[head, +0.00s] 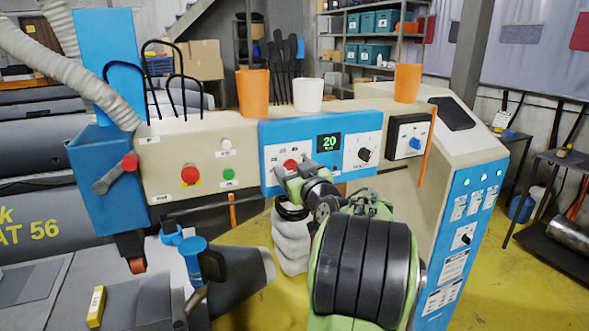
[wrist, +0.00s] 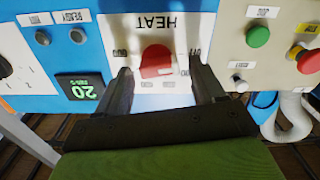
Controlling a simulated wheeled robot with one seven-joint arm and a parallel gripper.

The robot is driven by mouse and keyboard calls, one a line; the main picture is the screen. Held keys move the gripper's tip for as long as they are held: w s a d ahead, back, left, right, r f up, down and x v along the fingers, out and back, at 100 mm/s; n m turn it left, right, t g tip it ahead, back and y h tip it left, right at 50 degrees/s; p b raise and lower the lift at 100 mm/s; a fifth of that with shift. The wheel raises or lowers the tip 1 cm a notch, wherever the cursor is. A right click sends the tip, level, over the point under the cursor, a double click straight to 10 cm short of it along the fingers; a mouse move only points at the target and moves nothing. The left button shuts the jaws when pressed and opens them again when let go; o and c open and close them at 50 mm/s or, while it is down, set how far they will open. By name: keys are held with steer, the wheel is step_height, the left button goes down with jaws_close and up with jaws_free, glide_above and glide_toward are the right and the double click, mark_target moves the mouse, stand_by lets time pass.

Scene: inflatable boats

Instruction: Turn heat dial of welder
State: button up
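The welder's blue control panel (head: 268,135) faces me in the head view. Its heat dial (wrist: 157,62) is a red knob on a white plate marked HEAT, upside down in the wrist view. The dial also shows in the head view (head: 290,164), just above my gripper's tip and partly hidden. My gripper (wrist: 160,72) is open, with one finger on each side of the dial and gaps between. Whether a fingertip touches the panel I cannot tell.
A green "20" display (head: 329,142) and a black knob (head: 364,154) sit right of the dial. Left are a red button (head: 190,175) and a green button (head: 228,174). Orange (head: 253,92) and white (head: 308,95) cups stand on top of the machine.

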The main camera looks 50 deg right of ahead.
steer(key=c, duration=1)
steer(key=m+b, duration=0.1)
steer(key=m, duration=0.3)
steer(key=shift+d+m, duration=0.15)
steer(key=shift+m, duration=0.25)
steer(key=shift+s+d+f+m+p, duration=0.1)
steer(key=shift+m+p, duration=0.8)
steer(key=shift+m, duration=2.25)
steer(key=shift+s+d+f+m+p, duration=0.15)
steer(key=shift+m+p, duration=0.75)
steer(key=shift+m, duration=2.3)
steer(key=shift+s+d+f+m+p, duration=0.1)
steer(key=shift+m+p, duration=0.8)
steer(key=shift+m, duration=2.25)
